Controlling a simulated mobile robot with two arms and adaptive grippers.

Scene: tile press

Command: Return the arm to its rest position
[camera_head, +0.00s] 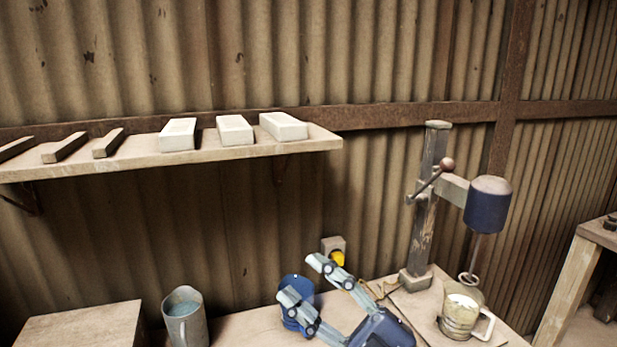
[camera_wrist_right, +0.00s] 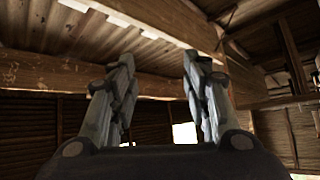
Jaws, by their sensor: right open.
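My right gripper (camera_head: 303,277) is in the lower middle of the head view, in front of the bench. Its two fingers are apart with nothing between them. In the right wrist view the gripper (camera_wrist_right: 158,75) also shows spread fingers and empty space between them, facing the roof beams and walls. A blue container (camera_head: 297,290) stands behind the fingers in the head view and is partly hidden by them. My left gripper is not in either view.
A shelf (camera_head: 240,152) holds white blocks (camera_head: 235,130) and dark bars. A mixer-like press (camera_head: 487,205) stands over a jug (camera_head: 459,317) at right. A grey pitcher (camera_head: 185,325) stands at left. A box with a yellow part (camera_head: 337,258) is on the wall behind my gripper.

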